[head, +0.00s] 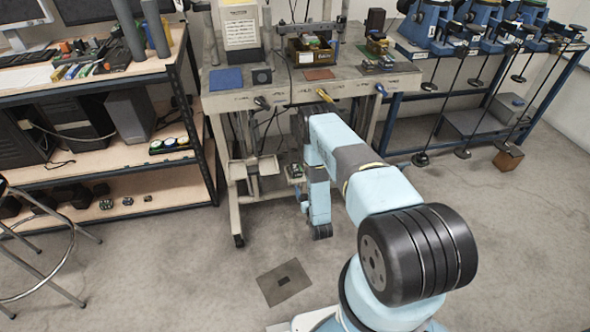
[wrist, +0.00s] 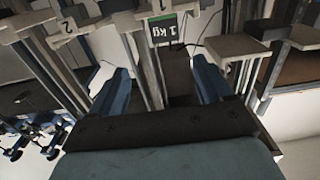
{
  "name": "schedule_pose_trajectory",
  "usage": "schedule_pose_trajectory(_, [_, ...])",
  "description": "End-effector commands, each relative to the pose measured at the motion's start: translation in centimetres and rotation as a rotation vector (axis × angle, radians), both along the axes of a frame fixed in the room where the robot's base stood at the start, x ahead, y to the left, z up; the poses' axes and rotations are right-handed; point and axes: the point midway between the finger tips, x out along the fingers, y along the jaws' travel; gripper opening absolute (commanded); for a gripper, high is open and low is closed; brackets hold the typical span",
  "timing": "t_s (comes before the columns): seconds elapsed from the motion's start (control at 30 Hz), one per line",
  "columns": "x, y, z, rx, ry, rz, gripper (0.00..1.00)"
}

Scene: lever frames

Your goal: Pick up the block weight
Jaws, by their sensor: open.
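A dark block with a green-edged "1 kg" label (wrist: 165,30) shows upside down in the wrist view, at the top middle, and looks like the block weight. A dark upright surface below the label shows between my fingers; I cannot tell whether it is part of the same block. My gripper (wrist: 162,66) is open, its two blue fingers apart on either side of that dark shape. I see no clear contact. In the head view my arm reaches down in front of the workbench and hides most of the gripper area; a small dark and green item (head: 295,171) shows just left of it.
Pale trays (head: 237,171) on posts stand beside my arm, under the grey workbench (head: 225,104). A shelf unit (head: 150,185) stands left. A blue rack of levers (head: 460,90) and a brown block (head: 508,158) on the floor are right. The floor in front is mostly clear.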

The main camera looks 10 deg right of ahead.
Motion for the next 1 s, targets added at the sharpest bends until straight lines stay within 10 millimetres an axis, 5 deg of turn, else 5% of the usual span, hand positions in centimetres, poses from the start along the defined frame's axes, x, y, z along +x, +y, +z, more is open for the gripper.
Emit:
schedule_pose_trajectory(0.4, [6.7,2.3,0.0,0.001,-0.002,0.031,0.79])
schedule_pose_trajectory(1.0, [12.4,2.0,-0.3,0.000,0.000,0.032,0.79])
